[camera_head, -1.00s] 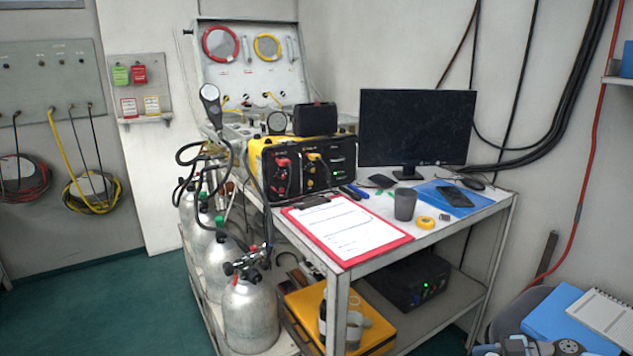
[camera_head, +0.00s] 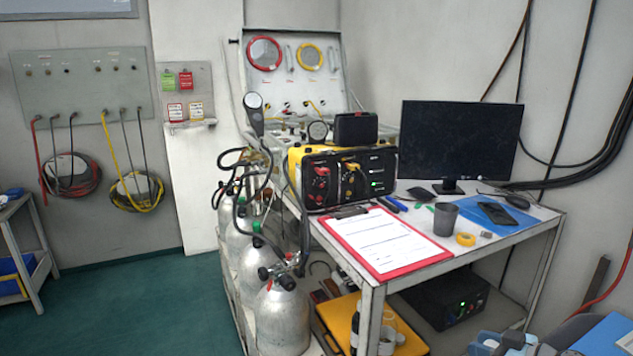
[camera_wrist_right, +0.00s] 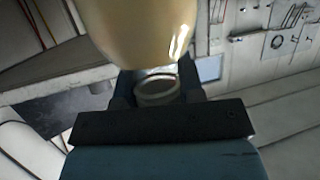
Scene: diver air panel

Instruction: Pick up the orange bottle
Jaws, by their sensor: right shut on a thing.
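In the right wrist view, a rounded, glossy tan-orange bottle (camera_wrist_right: 140,28) fills the top middle, close to the camera. My right gripper (camera_wrist_right: 157,88) is shut on it, with the dark jaws just below the bottle. A pale ring-like part shows between the jaws; I cannot tell what it belongs to. The bottle's far end is cut off by the picture edge. In the head view only blue-grey parts of my right arm show at the bottom right, and the held bottle cannot be made out. My left gripper is not in view.
A metal trolley (camera_head: 372,303) carries a red clipboard (camera_head: 385,240), a black monitor (camera_head: 462,140), a dark cup (camera_head: 445,219) and a yellow-black unit (camera_head: 345,178). Silver cylinders (camera_head: 282,318) stand along its left side. The green floor (camera_head: 140,300) at left is clear.

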